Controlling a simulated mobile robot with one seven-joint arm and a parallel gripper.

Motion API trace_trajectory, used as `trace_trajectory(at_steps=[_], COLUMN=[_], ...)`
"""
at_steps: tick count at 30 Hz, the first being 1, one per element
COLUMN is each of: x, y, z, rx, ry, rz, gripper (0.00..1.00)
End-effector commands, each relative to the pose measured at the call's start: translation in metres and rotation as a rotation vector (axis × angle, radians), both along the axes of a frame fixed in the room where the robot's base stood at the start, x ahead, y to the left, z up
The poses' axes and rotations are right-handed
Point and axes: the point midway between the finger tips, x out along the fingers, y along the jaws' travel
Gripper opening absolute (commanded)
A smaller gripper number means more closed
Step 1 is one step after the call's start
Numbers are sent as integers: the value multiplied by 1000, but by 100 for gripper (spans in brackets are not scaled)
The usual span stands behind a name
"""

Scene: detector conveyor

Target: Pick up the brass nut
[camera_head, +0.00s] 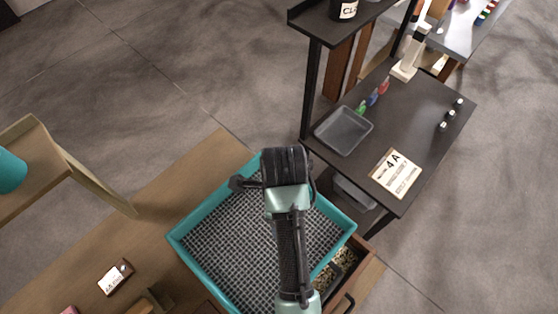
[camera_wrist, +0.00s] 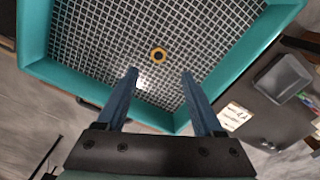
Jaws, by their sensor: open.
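The brass nut (camera_wrist: 158,56) shows in the wrist view as a small golden ring. It lies on the grey wire mesh of the teal-rimmed sieve tray (camera_wrist: 272,22). My gripper (camera_wrist: 160,74) is open and empty above the mesh, its two blue fingers apart, with the nut just beyond the fingertips and between their lines. In the head view my arm and gripper stand over the teal tray (camera_head: 197,262), and the nut does not show there, likely hidden by my arm.
The tray rests on a wooden bench (camera_head: 160,205). An open drawer with small brass-coloured pieces (camera_head: 345,262) is at its right. A dark table (camera_head: 425,130) at the right holds a grey bin (camera_head: 343,131), a "4A" card (camera_head: 397,174) and small bottles. A small label card (camera_head: 116,277) lies left.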

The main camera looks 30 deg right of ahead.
Motion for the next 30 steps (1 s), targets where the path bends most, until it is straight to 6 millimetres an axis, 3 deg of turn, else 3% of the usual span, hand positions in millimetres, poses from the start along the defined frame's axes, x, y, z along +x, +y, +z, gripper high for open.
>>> trace_trajectory(at_steps=[21, 30], x=[-2, -2], y=[4, 4], z=[-76, -80], rx=[-1, -1], ry=[-1, -3], rz=[2, 2], gripper=[69, 67])
